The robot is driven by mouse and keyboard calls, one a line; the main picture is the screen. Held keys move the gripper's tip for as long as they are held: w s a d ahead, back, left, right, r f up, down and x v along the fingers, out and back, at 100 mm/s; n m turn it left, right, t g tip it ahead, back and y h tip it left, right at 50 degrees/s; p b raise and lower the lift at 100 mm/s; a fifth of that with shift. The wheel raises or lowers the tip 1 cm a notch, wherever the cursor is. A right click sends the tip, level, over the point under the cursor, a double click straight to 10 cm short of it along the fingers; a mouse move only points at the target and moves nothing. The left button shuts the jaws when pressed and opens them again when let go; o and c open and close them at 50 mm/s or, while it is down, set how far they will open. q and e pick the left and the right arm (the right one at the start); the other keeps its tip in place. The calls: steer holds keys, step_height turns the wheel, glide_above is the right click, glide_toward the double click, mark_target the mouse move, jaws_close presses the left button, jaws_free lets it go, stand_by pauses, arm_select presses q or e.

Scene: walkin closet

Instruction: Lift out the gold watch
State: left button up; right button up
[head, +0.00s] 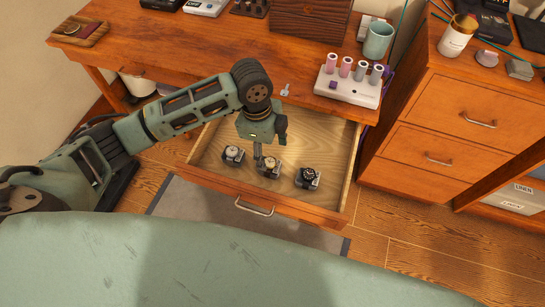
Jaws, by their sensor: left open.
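An open wooden drawer (325,149) holds three watches on small grey stands in a row. The middle one, the gold watch (271,167), has a pale dial and a gold-toned case. A silver watch (232,153) stands to its left and a black watch (308,175) to its right. My left gripper (259,156) points down into the drawer, close to the gold watch at its upper left. It is open with nothing seen in it. The fingers look thin and overlapped from here, and I cannot tell whether they touch the watch. My right gripper is not in view.
The desk (220,55) overhangs the drawer's back. A white rack (350,86) with several rolls and a teal mug (378,40) stand on its right side. A chest of drawers (470,95) stands to the right.

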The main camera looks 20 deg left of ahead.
mark_target(269, 162)
arm_select(q)
steer(key=f, duration=0.3)
steer(key=shift+s+d, duration=0.15)
steer(key=shift+s, duration=0.2)
step_height(269, 162, down, 3)
steer(key=shift+w+d+r, duration=0.15)
steer(key=shift+r, duration=0.05)
steer(key=shift+f, duration=0.45)
steer(key=c, duration=1.1)
steer(key=shift+c, duration=1)
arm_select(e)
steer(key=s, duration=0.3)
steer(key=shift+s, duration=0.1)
